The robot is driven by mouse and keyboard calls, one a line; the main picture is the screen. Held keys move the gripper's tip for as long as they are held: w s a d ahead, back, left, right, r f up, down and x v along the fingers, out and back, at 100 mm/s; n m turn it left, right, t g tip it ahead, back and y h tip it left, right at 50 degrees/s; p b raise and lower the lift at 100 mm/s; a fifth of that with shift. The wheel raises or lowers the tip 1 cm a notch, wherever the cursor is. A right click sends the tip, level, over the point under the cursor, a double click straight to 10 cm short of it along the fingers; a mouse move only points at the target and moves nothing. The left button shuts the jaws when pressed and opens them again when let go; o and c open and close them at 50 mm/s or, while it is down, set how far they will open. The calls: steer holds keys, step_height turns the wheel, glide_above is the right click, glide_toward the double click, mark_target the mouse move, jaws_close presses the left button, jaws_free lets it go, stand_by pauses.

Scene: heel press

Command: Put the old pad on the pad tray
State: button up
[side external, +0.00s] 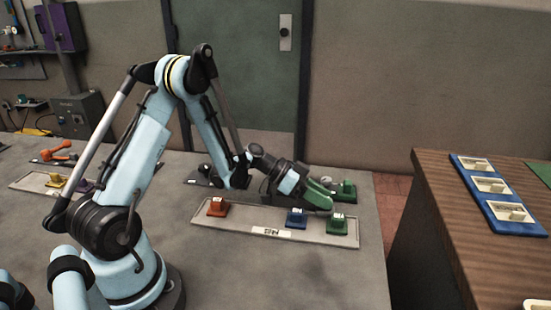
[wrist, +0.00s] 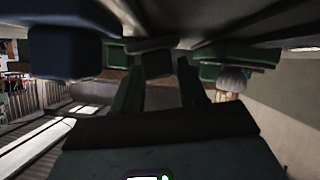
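My gripper (side external: 328,196) has green fingers. In the side external view it is low over the back edge of the long grey tray (side external: 345,241), near the blue block (side external: 296,218) and the green block (side external: 336,222). In the wrist view its fingers (wrist: 160,72) stand apart with a gap between them. A dark grey piece (wrist: 153,60) shows at the fingertips; I cannot tell whether it touches them. The blue block (wrist: 65,53) is at upper left there. I cannot tell which thing is the old pad. The tray's label is too small to read.
An orange block (side external: 217,207) sits at the tray's left end. Another green block (side external: 345,189) stands behind on a darker base. A wooden bench (side external: 450,215) at right carries a blue tray (side external: 516,228) with several cream pieces. The front tabletop is clear.

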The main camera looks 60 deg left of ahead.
jaws_close()
steer(key=shift+r, duration=0.1)
